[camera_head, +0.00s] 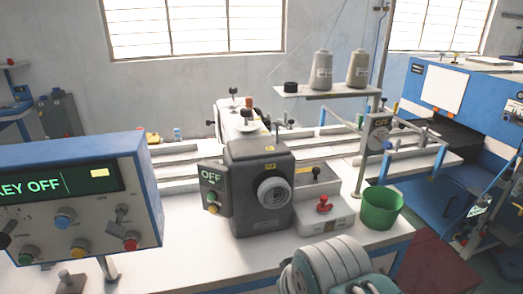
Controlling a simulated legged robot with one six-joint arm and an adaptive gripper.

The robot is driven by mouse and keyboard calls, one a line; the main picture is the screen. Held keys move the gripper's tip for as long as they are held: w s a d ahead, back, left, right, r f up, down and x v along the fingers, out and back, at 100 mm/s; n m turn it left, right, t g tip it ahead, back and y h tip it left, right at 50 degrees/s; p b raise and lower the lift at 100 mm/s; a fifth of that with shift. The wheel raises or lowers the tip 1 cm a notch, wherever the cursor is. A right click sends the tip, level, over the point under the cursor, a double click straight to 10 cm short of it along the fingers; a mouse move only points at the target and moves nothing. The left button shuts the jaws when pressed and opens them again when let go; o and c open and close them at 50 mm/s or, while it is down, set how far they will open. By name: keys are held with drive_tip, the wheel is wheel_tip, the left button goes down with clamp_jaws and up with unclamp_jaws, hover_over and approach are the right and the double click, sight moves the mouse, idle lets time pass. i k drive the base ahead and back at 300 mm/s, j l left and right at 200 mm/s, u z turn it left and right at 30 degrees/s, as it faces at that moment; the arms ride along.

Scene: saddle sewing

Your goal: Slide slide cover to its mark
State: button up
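I cannot tell for sure which part is the slide cover, and I see no clear mark for it. A grey sewing machine (262,185) stands on the white table, with a round ridged dial facing me and a small panel reading OFF (211,190) on its left. Beside it on the right is a low pale box (325,215) with a red knob (323,204) on its front and a dark strip with a yellow mark behind. A rounded grey and white part of my arm shows at the bottom, but no gripper fingers are in view.
A blue and white control box (80,195) reading KEY OFF fills the left. A green bucket (381,208) stands right of the pale box. Two thread cones (321,70) sit on a raised shelf beside a thin post. A large blue machine (465,110) is at right.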

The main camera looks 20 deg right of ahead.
sight(309, 175)
drive_tip(key=i+l, duration=0.1)
drive_tip(key=l, duration=0.25)
drive_tip(key=i+l, duration=0.1)
drive_tip(key=l, duration=0.2)
drive_tip(key=i+l+z, duration=0.1)
drive_tip(key=l, duration=0.25)
drive_tip(key=i+l, duration=0.15)
drive_tip(key=l, duration=0.15)
